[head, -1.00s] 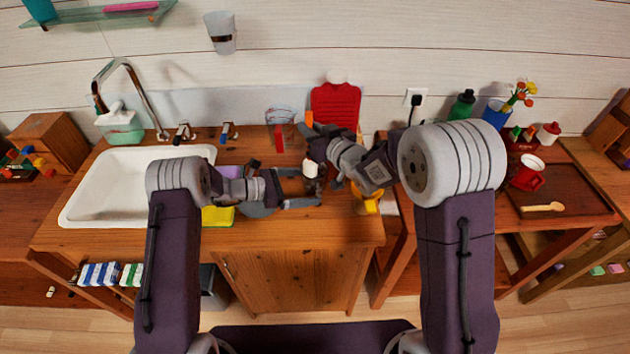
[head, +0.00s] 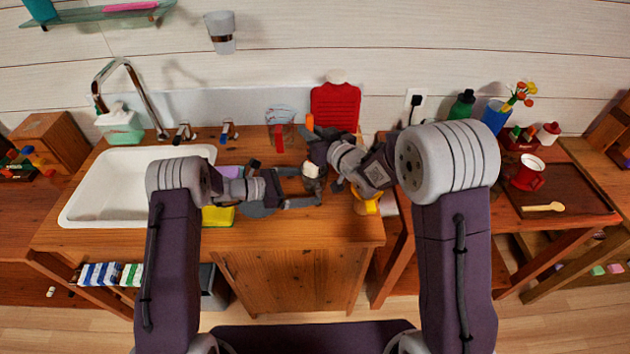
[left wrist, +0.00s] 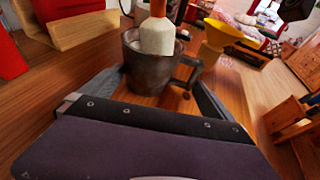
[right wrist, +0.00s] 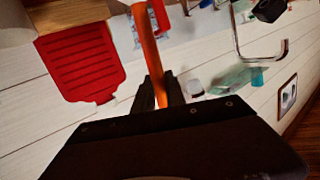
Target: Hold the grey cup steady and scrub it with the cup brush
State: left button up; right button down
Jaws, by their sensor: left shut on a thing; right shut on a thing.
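The grey cup (left wrist: 148,74) stands upright on the wooden counter in the left wrist view, its handle to the right. My left gripper (head: 302,188) is shut on it, with fingers on either side of its body. The cup brush has a whitish head (left wrist: 157,36), which sits down inside the cup, its lower end hidden by the wall. Its orange handle (right wrist: 150,55) is clasped by my right gripper (right wrist: 158,92), shut on it above the cup. In the head view, the right gripper (head: 318,150) partly covers the brush, and the cup is mostly hidden between the grippers.
A white sink (head: 120,190) lies left on the counter (head: 300,235). A yellow sponge (head: 218,216) is near my left gripper. A yellow funnel-like object (left wrist: 222,35) stands close right of the cup. A red ribbed board (head: 335,105) leans at the back wall.

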jog(key=shift+r, duration=0.75)
jog(key=shift+f, duration=1.45)
jog(key=shift+r, duration=1.45)
jog(key=shift+f, duration=1.45)
jog(key=shift+r, duration=1.5)
jog(key=shift+f, duration=1.5)
jog(key=shift+r, duration=1.5)
jog(key=shift+s+a+f, duration=0.1)
jog(key=shift+f, duration=0.7)
jog(key=shift+f, duration=0.1)
